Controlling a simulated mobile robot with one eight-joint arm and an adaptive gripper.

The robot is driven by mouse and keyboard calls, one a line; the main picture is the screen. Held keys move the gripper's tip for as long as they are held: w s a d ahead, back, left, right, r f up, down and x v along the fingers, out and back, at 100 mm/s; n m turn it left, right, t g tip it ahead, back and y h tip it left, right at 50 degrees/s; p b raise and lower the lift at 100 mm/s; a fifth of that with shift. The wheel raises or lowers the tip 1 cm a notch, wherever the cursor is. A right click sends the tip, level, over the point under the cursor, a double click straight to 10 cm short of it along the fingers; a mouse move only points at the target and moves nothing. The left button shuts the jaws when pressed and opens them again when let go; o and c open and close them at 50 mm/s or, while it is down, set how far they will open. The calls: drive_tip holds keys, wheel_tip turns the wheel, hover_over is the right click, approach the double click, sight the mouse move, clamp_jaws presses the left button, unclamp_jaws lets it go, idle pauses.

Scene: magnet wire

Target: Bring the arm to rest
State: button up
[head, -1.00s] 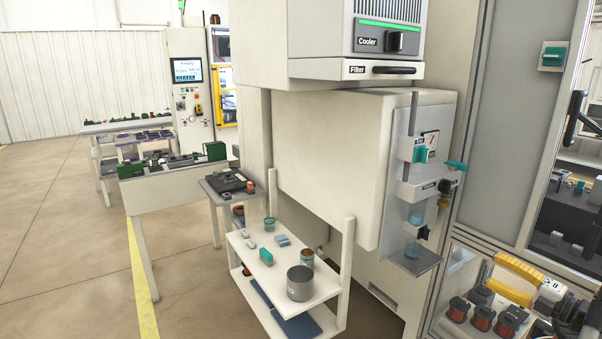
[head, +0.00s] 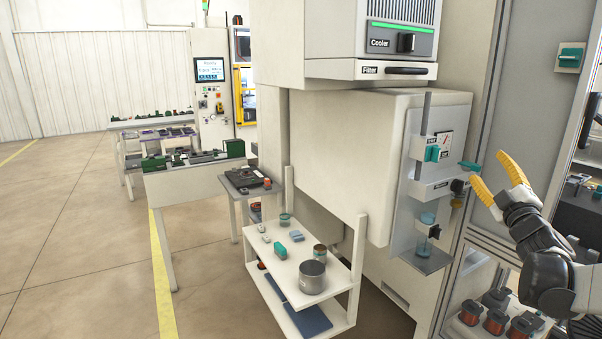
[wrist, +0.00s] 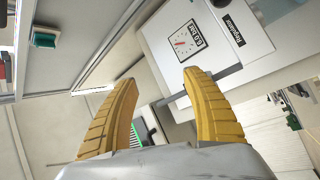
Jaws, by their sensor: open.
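My gripper (head: 497,178) is at the right of the head view, its two yellow fingers spread apart with nothing between them. It is in front of the grey cabinet panel, to the right of the gauge unit (head: 440,150) on the white machine's side. My dark arm runs from it to the lower right. In the wrist view the two yellow fingers (wrist: 160,105) are also apart and empty.
A white shelf cart (head: 285,278) holds a metal pot (head: 312,277) and small containers. The white machine with the Cooler panel (head: 401,42) stands in the middle. Copper-coloured coils (head: 495,321) sit at the lower right. The floor at the left, with a yellow line (head: 162,275), is clear.

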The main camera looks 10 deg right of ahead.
drive_tip(key=s+a+f+m+g+h, duration=0.25)
drive_tip(key=s+a+m+g, duration=0.3)
drive_tip(key=a+m, duration=0.4)
drive_tip(key=s+a+f+g+y, duration=0.3)
drive_tip(key=s+a+f+g, duration=0.1)
drive_tip(key=s+a+f, duration=0.6)
drive_tip(key=s+a+f+g+y, duration=0.3)
drive_tip(key=s+a+f, duration=0.7)
drive_tip(key=s+a, duration=0.4)
drive_tip(key=shift+a+f+g, duration=0.2)
drive_tip(key=shift+a+g, duration=0.55)
drive_tip(key=shift+a, duration=0.05)
